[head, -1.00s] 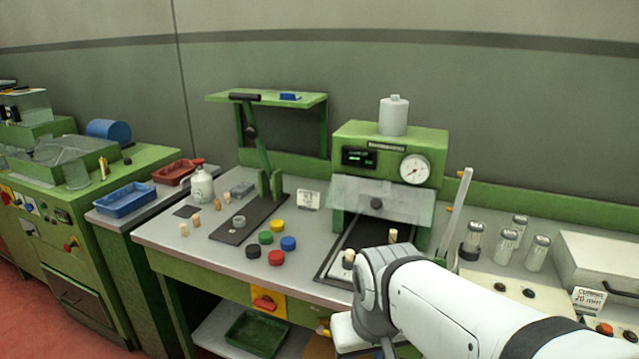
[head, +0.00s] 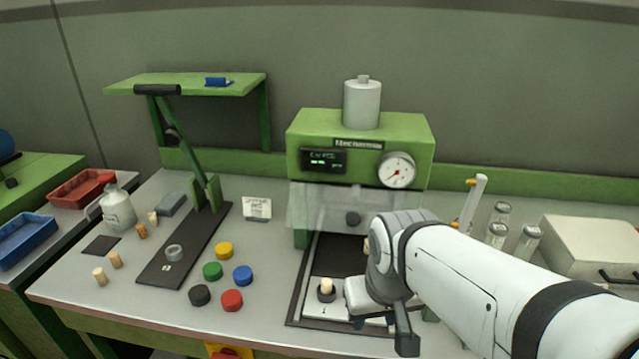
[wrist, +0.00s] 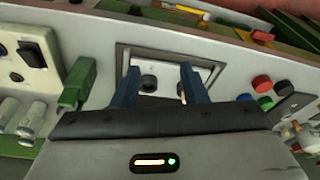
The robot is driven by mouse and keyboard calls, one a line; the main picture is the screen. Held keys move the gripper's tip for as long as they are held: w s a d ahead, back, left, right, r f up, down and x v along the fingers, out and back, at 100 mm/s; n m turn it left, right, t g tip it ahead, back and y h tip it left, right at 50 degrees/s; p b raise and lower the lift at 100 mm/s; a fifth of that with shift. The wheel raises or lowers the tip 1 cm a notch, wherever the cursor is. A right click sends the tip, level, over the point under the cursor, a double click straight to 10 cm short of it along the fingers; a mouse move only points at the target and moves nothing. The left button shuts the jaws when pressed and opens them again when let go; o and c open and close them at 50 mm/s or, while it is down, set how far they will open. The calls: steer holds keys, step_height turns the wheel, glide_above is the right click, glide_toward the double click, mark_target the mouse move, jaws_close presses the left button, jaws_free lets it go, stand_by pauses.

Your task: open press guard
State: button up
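The press (head: 300,130) is a green housing with a dial and a lit display. Its guard (head: 315,205) is a clear panel across the front of the opening, with a black knob (head: 353,218) low on it. My arm hides part of the guard's right side. My gripper (head: 372,320) is low over the front of the press bed, in front of and below the knob. In the wrist view its two blue fingers (wrist: 160,72) stand apart, with a dark round socket (wrist: 148,83) of the bed showing between them. I cannot make out the guard there.
A pale cork (head: 326,287) stands in the bed's front left. Coloured caps (head: 242,275) and a lever tool on a dark base (head: 160,270) lie to the left. Glass vials (head: 529,240) and a white box (head: 590,248) stand right.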

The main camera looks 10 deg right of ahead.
steer(key=shift+o, duration=1.1)
steer(key=w+d+r+b, duration=0.1)
steer(key=w+r, duration=0.2)
steer(key=w, duration=0.3)
steer(key=shift+w+d+r+m+b, duration=0.3)
steer(key=shift+r+m+b, duration=0.05)
steer(key=shift+m, duration=0.05)
steer(key=m+t+h+b, duration=0.1)
steer(key=m+t+b, duration=0.1)
steer(key=m+b, duration=0.1)
glide_toward(352, 215)
steer(key=f, duration=0.1)
steer(key=x, duration=0.7)
steer(key=shift+w+d+f, duration=0.1)
steer(key=shift+w+f, duration=0.2)
steer(key=shift+w, duration=0.05)
steer(key=shift+c, duration=0.5)
